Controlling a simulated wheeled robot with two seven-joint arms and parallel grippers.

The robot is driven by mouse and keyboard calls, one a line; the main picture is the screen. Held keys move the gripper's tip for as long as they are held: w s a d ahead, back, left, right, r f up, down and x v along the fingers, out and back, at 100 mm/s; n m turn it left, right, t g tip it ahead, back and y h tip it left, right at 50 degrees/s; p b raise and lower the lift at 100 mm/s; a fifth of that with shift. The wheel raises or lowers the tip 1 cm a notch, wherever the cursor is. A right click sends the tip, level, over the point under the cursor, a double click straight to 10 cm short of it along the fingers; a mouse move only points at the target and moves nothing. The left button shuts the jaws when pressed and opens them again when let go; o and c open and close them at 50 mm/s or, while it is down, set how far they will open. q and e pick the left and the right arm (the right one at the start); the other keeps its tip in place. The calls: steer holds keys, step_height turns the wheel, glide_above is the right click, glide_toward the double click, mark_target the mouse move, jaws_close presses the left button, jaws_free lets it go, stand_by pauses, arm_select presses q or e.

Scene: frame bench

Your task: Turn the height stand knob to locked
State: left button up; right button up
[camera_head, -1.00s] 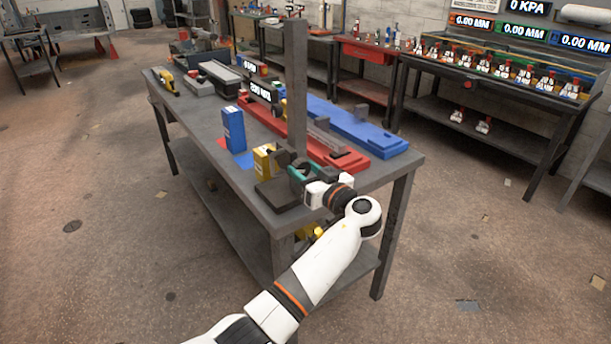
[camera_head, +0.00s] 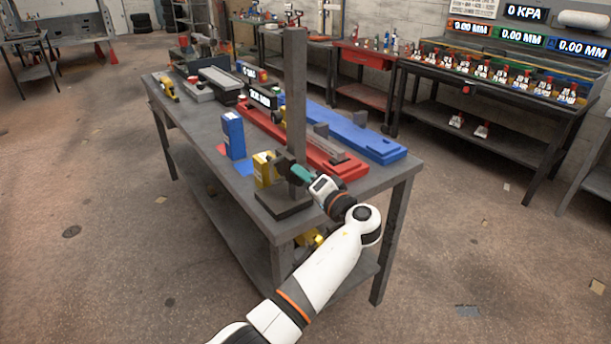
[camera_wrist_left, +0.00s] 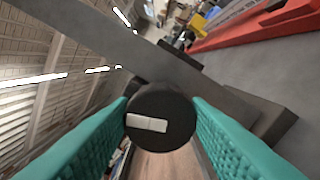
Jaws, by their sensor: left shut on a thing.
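The height stand is a tall dark post (camera_head: 295,80) on a flat base (camera_head: 282,205) at the near end of the bench. Its knob (camera_wrist_left: 160,118) is round and black, with a white bar mark that lies nearly level in the left wrist view. My left gripper (camera_head: 297,172) is at the post, low above the base. Its green fingers (camera_wrist_left: 160,108) are shut on the knob, one on each side. The knob is hard to make out in the head view. No locked label can be read. My right gripper is out of view.
A yellow box (camera_head: 264,168) and a blue box (camera_head: 233,134) stand left of the post. A red rail (camera_head: 335,165) and a blue rail (camera_head: 375,140) lie behind it. The bench's near right corner (camera_head: 400,168) is bare.

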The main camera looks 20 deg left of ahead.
arm_select(q)
steer(key=shift+r+m+p, duration=0.15)
steer(key=shift+m+p, duration=0.55)
steer(key=shift+m, duration=1.3)
steer(key=o, duration=1)
steer(key=shift+w, duration=0.1)
steer(key=shift+f, duration=0.2)
